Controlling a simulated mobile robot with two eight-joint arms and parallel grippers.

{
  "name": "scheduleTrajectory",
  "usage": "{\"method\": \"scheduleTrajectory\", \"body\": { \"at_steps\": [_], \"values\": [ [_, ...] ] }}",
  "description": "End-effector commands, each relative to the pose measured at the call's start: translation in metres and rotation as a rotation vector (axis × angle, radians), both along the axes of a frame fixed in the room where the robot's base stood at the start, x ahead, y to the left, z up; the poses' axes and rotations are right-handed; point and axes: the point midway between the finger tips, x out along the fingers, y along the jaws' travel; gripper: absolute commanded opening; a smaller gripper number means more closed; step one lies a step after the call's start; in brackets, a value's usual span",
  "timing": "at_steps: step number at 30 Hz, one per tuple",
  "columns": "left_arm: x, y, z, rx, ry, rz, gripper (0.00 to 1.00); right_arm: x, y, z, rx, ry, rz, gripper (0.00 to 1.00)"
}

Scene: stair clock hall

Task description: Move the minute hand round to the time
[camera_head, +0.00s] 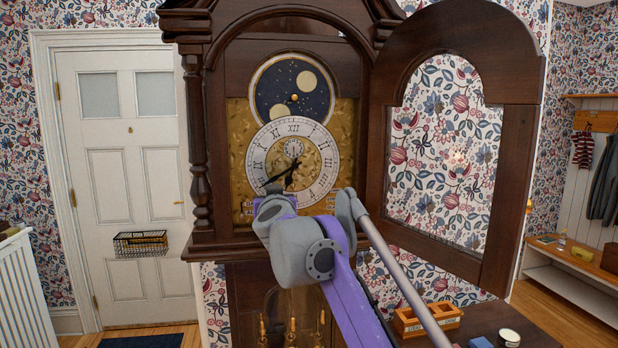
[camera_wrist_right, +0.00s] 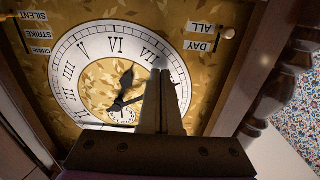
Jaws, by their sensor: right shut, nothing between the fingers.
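The clock dial (camera_head: 318,187) has a white numeral ring on a gold plate; the right wrist view shows it upside down (camera_wrist_right: 70,62). The black minute hand (camera_head: 275,179) points lower left, near VIII; part of it shows in the right wrist view (camera_wrist_right: 136,100) before my fingers cover it. The shorter hour hand (camera_head: 289,180) points between VI and VII (camera_wrist_right: 127,77). My right gripper (camera_wrist_right: 160,74) is shut and empty, its tips over the ring near VII and VIII, overlapping the minute hand; contact cannot be told. My left gripper is out of view.
The dark wooden clock door (camera_head: 513,150) stands open to the right of the dial, beside my arm. A turned column (camera_head: 196,150) edges the case at left. A wooden box (camera_head: 428,318) and a round tin (camera_head: 509,338) sit at lower right.

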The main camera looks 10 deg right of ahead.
Motion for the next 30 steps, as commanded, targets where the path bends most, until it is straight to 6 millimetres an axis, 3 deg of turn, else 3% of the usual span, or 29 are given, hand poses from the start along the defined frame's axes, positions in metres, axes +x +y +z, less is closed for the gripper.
{"method": "scheduleTrajectory", "body": {
  "at_steps": [5, 30],
  "values": [
    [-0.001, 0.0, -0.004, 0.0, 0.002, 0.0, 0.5, -0.004, -0.001, -0.002, 0.0, 0.001, 0.0, 0.0],
    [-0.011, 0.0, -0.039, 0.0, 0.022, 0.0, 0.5, -0.072, -0.002, -0.002, 0.0, 0.001, 0.002, 0.0]
  ]
}}
